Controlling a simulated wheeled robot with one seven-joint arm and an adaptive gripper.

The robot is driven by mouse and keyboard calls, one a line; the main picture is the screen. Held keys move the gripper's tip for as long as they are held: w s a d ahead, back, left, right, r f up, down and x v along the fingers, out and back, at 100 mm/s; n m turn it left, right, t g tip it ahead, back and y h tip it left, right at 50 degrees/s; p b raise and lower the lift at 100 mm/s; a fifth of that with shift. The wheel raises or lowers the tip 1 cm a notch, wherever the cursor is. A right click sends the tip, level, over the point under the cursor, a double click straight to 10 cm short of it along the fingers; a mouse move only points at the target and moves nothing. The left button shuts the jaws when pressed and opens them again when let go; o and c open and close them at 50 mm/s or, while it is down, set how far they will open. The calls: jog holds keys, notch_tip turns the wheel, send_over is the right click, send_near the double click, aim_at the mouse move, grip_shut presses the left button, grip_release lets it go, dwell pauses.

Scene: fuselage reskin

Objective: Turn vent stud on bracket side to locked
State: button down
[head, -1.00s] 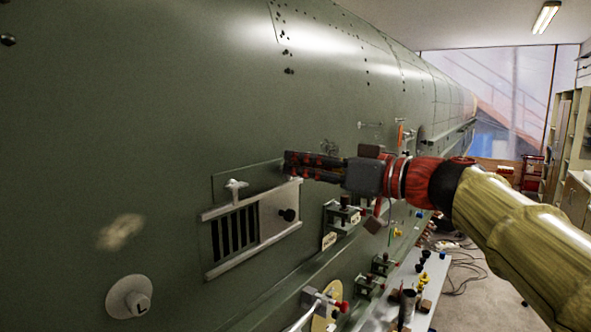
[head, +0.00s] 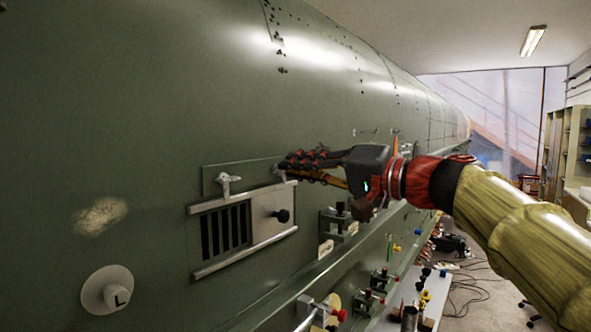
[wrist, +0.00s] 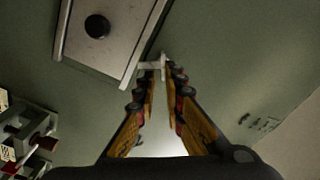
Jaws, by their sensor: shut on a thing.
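The vent (head: 245,225) is a framed plate on the green fuselage side, with dark slots at left and a cover plate with a black knob at right. A pale winged stud (head: 228,184) sits at its upper left, clear of my gripper. My gripper (head: 287,166) is at the vent's upper right corner, on the side nearer the clamp brackets. In the wrist view a white winged stud (wrist: 152,65) lies between the fingertips (wrist: 160,76), beside the vent frame's corner. The fingers are shut on this stud. In the head view they mostly hide it, so its exact angle is unclear.
Clamp brackets (head: 336,222) stand on the ledge right of the vent. A round white fitting marked L (head: 108,290) is at lower left. A bench (head: 408,300) with small parts is below at right. The fuselage skin above the vent is clear.

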jog(key=f+m, duration=0.1)
jog(key=m, duration=0.1)
jog(key=f+m, duration=0.1)
jog(key=m, duration=0.3)
jog(key=shift+w+f, duration=0.2)
jog(key=shift+f, duration=0.2)
dwell(0.3)
jog(key=c, duration=2)
grip_release()
jog(key=shift+s+r, duration=0.1)
jog(key=shift+s, duration=0.05)
jog(key=o, duration=0.6)
jog(key=shift+a+r, duration=0.15)
jog(key=shift+r, duration=0.1)
jog(key=shift+r, duration=0.1)
